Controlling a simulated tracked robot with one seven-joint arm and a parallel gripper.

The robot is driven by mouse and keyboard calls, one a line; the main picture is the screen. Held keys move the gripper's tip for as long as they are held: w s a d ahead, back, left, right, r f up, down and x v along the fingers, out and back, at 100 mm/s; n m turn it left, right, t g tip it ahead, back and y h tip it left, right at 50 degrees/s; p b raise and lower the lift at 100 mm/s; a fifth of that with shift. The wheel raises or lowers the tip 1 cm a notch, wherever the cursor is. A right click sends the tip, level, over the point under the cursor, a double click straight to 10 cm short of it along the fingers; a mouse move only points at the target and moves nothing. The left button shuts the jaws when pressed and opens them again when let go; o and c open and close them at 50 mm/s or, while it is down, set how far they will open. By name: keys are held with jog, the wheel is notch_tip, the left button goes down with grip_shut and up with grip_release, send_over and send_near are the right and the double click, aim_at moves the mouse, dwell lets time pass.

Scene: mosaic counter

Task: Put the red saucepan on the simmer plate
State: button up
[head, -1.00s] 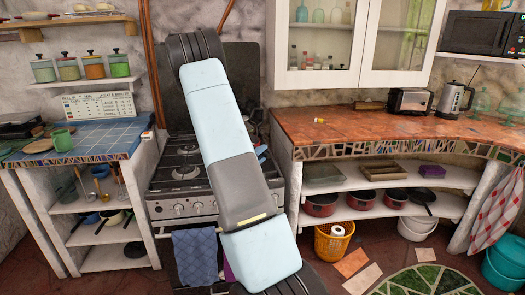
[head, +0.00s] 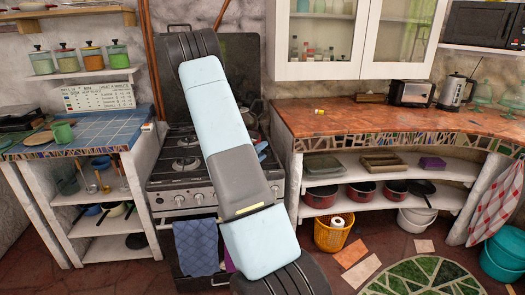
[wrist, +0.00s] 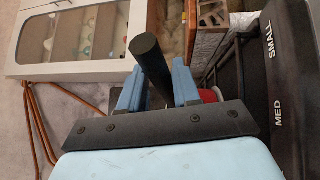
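In the wrist view my gripper (wrist: 158,70) has its two blue fingers on either side of a thick black handle (wrist: 146,48) and looks shut on it. A small part of the red saucepan (wrist: 211,95) shows beyond the right finger; most of it is hidden by the gripper. In the head view my arm covers the middle of the stove (head: 178,186), and only bits of blue and red show past its right edge, above the stove's right side. Burners (head: 185,165) show on the left of the hob. I cannot tell which part is the simmer plate.
A dark panel (wrist: 272,75) marked SMALL and MED is close on the right in the wrist view. The tiled counter (head: 85,137) is left of the stove, the orange worktop (head: 390,122) right. Red pans (head: 361,194) stand on the shelf below the worktop.

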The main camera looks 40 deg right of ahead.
jog(key=o, duration=0.4)
jog(key=shift+r, duration=0.1)
jog(key=shift+r, duration=0.5)
jog(key=v, duration=1.2)
jog(key=s+a+r+m+g+y, duration=0.3)
jog(key=s+r+g+y, duration=0.1)
jog(key=s+r, duration=0.25)
jog(key=s+a+r+m+g+y, duration=0.3)
jog(key=s+r, duration=0.3)
jog(key=s, duration=0.1)
jog(key=s+a+r+n+t+y, duration=0.1)
jog(key=s+a+r+t+y, duration=0.2)
jog(key=a, duration=0.4)
jog(key=s+a+r+n+t+y, duration=0.1)
jog(key=s+a+r+t+y, duration=0.2)
jog(key=a, duration=0.4)
jog(key=s+a+r+n+t+y, duration=0.1)
jog(key=s+a+r+t+y, duration=0.2)
jog(key=a, duration=0.5)
notch_tip(320, 180, up, 2)
jog(key=s+y, duration=0.1)
jog(key=y, duration=0.2)
jog(key=shift+s, duration=0.2)
jog(key=shift+r, duration=0.1)
